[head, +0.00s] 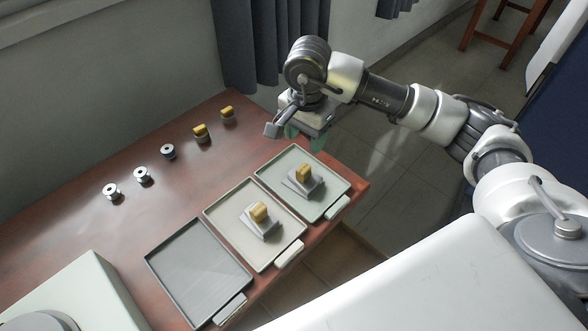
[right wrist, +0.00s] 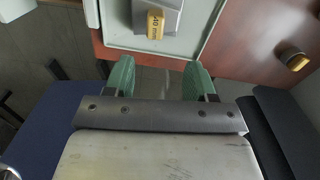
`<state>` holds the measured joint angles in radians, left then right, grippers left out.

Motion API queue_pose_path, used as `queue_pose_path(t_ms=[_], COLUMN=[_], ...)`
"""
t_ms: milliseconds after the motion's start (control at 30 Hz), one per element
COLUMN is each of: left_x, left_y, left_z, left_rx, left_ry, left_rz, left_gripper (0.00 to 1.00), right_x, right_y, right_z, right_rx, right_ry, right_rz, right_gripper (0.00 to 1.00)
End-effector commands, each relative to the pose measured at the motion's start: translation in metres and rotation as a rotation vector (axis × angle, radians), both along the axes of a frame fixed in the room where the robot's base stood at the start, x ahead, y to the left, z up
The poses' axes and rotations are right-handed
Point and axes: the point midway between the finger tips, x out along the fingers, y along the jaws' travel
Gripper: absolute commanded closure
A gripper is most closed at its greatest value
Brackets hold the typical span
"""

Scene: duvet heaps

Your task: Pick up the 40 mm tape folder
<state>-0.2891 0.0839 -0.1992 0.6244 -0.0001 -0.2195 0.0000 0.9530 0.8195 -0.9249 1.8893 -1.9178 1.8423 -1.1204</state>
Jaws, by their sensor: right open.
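A yellow-topped tape folder on a grey base (head: 304,174) sits in the green tray (head: 330,200) at the right end of the table. In the right wrist view its yellow block (right wrist: 155,23) carries a label that appears to read 40 mm. My right gripper (head: 304,136) is open and empty, above and beyond the green tray's far right side. Its two green fingers (right wrist: 159,80) are apart in the wrist view, with the folder ahead of them and not between them. My left gripper is not in view.
A similar folder (head: 259,213) sits in the beige tray (head: 222,226); the grey tray (head: 198,272) is empty. Two smaller yellow-topped pieces (head: 201,132) (head: 227,113) and three spools (head: 168,151) (head: 142,174) (head: 111,191) line the back of the table (head: 100,235). A curtain hangs behind.

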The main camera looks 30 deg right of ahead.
Motion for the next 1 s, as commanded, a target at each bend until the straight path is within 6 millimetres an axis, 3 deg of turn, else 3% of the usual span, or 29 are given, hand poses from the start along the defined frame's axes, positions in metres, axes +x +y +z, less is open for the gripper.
queue_pose_path(t_ms=[100,300,700,1000], left_x=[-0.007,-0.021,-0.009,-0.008], left_y=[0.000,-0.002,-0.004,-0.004], left_z=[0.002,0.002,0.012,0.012], left_rx=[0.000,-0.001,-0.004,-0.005], left_ry=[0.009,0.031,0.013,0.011], left_rz=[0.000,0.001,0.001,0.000], left_gripper=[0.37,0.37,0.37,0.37], right_x=[-0.001,-0.001,-0.007,-0.007], right_y=[0.000,0.001,0.009,0.009], right_z=[-0.021,-0.040,-0.088,-0.093], right_rx=[-0.001,0.000,-0.001,0.000], right_ry=[0.005,0.002,0.003,0.000], right_rz=[0.000,0.001,0.001,0.002], right_gripper=[0.45,0.45,0.45,0.46])
